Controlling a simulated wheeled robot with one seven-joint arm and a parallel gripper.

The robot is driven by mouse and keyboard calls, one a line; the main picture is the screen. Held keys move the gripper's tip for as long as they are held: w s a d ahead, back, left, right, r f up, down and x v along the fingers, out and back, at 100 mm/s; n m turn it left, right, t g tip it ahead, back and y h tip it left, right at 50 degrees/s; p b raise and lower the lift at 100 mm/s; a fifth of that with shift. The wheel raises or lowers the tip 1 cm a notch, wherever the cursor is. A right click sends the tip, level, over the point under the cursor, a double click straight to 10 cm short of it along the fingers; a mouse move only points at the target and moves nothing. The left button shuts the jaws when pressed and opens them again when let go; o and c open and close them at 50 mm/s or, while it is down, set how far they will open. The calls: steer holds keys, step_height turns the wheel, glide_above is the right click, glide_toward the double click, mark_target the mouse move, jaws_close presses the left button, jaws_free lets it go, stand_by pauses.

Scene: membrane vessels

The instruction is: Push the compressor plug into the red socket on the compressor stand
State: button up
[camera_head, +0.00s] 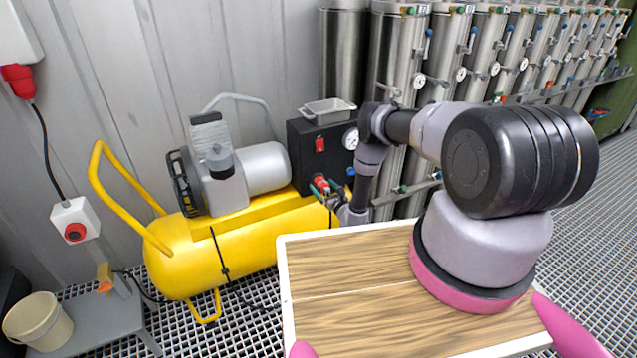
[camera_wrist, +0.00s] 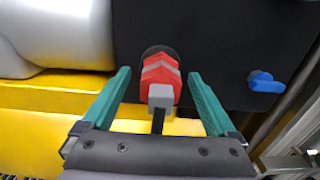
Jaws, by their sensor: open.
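A red plug body with grey chevron marks (camera_wrist: 160,75) sits against a dark round fitting on the black panel (camera_wrist: 218,35) in the wrist view. A grey block (camera_wrist: 160,96) with a black cable is at its near end. In the head view the red part (camera_head: 320,182) shows low on the black box (camera_head: 309,160), beside the yellow compressor (camera_head: 215,250). How deep the plug sits, and where the red socket ends and the plug begins, I cannot tell. My gripper (camera_wrist: 158,90) is open, its teal fingers on either side of the red part, with gaps on both sides.
A blue valve handle (camera_wrist: 265,82) sticks out of the panel to the right. A red switch (camera_head: 320,145), a gauge (camera_head: 350,138) and a grey tray (camera_head: 328,111) are on the box. Steel vessels (camera_head: 398,60) stand behind my arm. A wood-topped table (camera_head: 340,290) is in front.

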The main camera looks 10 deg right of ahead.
mark_target(328, 192)
steer(key=shift+w+a, duration=0.15)
steer(key=shift+w, duration=0.25)
stand_by(1.0)
jaws_close()
steer(key=shift+s, duration=0.1)
steer(key=shift+v, duration=2.9)
